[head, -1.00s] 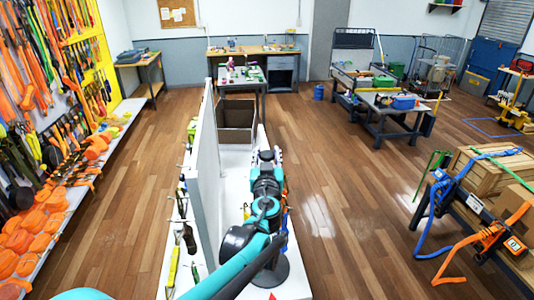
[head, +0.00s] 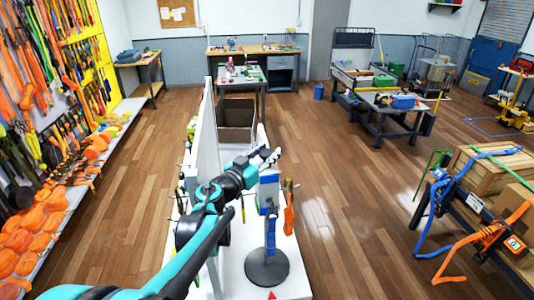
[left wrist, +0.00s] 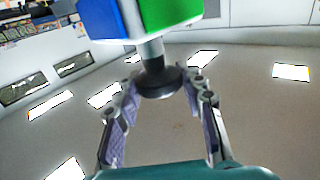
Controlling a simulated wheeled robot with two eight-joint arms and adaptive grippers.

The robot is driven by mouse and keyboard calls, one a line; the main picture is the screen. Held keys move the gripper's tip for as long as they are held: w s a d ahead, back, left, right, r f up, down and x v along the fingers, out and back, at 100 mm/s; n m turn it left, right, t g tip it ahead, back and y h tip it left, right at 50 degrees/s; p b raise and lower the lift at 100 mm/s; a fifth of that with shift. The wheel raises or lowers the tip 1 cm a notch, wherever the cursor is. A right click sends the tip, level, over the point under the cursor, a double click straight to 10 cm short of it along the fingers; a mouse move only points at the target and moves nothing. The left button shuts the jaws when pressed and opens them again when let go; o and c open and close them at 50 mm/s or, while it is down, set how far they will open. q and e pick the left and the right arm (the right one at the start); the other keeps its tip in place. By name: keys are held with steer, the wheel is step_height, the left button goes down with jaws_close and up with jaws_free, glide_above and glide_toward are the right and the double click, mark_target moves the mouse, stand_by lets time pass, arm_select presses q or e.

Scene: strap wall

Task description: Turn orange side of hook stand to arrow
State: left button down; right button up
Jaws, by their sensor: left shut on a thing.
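The hook stand has a dark round base (head: 267,270), a post and a head block with a blue face (head: 268,190). A blue strap hangs in front of it and an orange strap (head: 289,218) hangs at its right. A red arrow (head: 271,295) lies on the white surface in front of the base. My left gripper (head: 270,157) is at the stand's top. In the left wrist view its fingers (left wrist: 163,88) are shut around a dark round knob (left wrist: 160,80) on a short post, beside the block's blue and green faces. The orange side of the block is not clearly visible. My right gripper is out of view.
A white upright panel (head: 205,135) stands close at the left of the stand, with tools hung on its far side. An open brown box (head: 237,115) sits behind. A bench with crates and straps (head: 490,215) is at the right. The wooden floor between is clear.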

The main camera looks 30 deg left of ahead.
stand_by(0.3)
arm_select(q)
steer(key=c, duration=0.9)
jaws_free()
steer(key=s+a, duration=0.1)
steer(key=s, duration=1.1)
steer(key=shift+a, duration=0.25)
